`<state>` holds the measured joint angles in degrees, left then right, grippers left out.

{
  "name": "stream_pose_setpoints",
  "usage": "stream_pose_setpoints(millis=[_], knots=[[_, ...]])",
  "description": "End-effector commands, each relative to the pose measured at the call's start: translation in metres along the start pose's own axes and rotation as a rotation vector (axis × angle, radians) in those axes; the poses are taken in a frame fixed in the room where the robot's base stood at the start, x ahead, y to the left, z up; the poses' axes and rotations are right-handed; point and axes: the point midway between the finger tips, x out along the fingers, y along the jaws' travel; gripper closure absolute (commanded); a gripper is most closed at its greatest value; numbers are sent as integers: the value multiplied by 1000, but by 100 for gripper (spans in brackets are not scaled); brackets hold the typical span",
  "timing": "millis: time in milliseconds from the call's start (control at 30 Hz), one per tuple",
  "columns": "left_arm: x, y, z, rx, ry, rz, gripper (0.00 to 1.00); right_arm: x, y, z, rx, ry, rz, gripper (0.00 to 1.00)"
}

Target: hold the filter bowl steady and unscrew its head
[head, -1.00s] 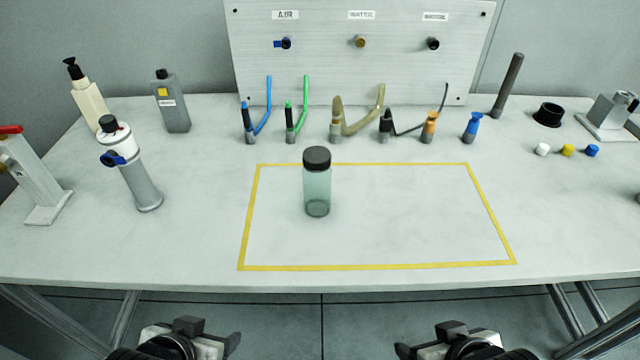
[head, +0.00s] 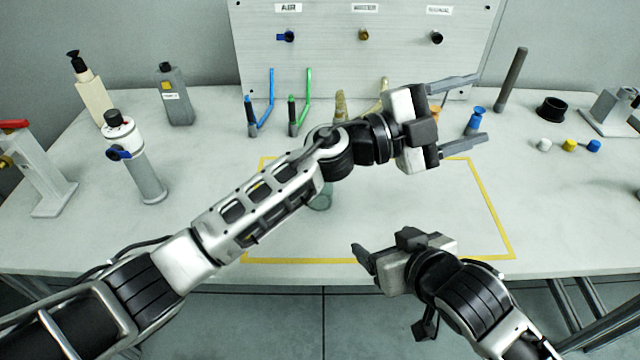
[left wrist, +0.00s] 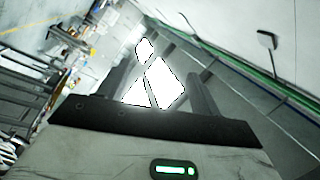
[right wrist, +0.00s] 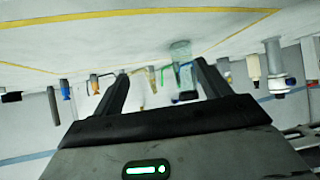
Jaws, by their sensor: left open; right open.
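The filter is a clear greenish bowl with a dark round head. In the head view my left arm covers most of it, and only the lower bowl (head: 320,202) shows, inside the yellow outline. In the right wrist view the bowl (right wrist: 180,52) appears upside down, with its dark head (right wrist: 187,96), beyond the fingers. My left gripper (head: 482,109) is open and empty, right of the filter and pointing right. My right gripper (head: 366,260) is open and empty near the table's front edge, pointing left. Neither gripper touches the filter.
A white-and-grey cylinder (head: 137,160) with a black knob, a grey bottle (head: 174,98) and a pump bottle (head: 88,90) stand left. A panel (head: 330,50) and blue and green hoses are behind. Small caps (head: 569,145) lie right. The outline's right part is clear.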

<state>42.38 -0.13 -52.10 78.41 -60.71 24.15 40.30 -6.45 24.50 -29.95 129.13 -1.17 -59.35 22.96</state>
Motion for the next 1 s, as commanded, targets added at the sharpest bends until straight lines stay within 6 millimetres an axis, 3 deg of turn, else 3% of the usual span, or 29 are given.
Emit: stream_pose_setpoints(millis=[67,100,167,233,300,400,500,600,767,1000], knots=[[11,33,5,144,75,350,35,8,-4,-16,-25,62,-27,24],[5,48,15,198,79,534,35,11,-6,-22,-34,90,-42,24],[-18,59,40,261,35,809,35,16,-10,-31,-46,129,-65,24],[-55,52,72,304,-80,1100,35,20,-12,-39,-58,166,-90,24],[-96,26,99,314,-233,1330,35,23,-14,-46,-68,196,-113,24],[-139,-11,116,296,-422,1525,35,26,-17,-51,-76,221,-136,24],[-164,-38,120,273,-549,1624,35,27,-18,-54,-79,234,-149,24],[-176,-52,121,256,-613,1667,35,29,-18,-55,-81,239,-155,24],[-180,-55,121,250,-630,1680,35,42,-20,-58,-80,242,-156,24],[-179,-55,121,251,-625,1677,35,84,-28,-70,-80,242,-156,24]])
